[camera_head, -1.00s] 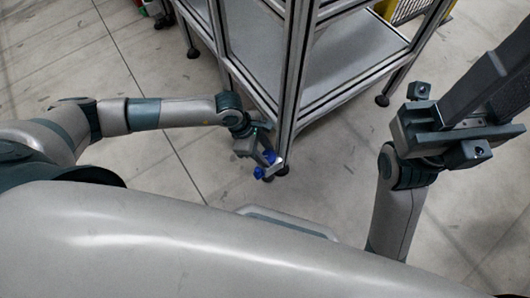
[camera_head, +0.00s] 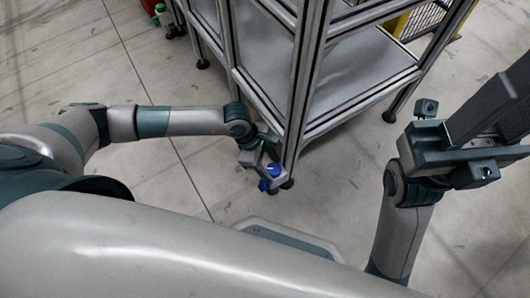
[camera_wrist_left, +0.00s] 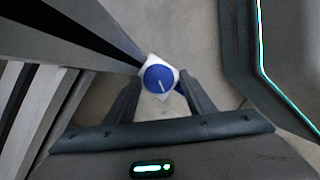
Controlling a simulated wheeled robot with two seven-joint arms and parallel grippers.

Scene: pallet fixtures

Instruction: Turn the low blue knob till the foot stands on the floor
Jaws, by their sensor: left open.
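A round blue knob (camera_head: 273,170) with a white line sits low at the foot of the rack's near corner post. A dark foot (camera_head: 288,184) is under the post; any gap to the floor cannot be told. My right gripper (camera_head: 480,115) is raised at the right.
The metal rack (camera_head: 300,90) with grey shelves stands directly behind and beside my left gripper. Its post is close to the fingers. A green-capped bottle (camera_head: 160,9) is at top left. Open floor (camera_head: 340,190) lies right of the post.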

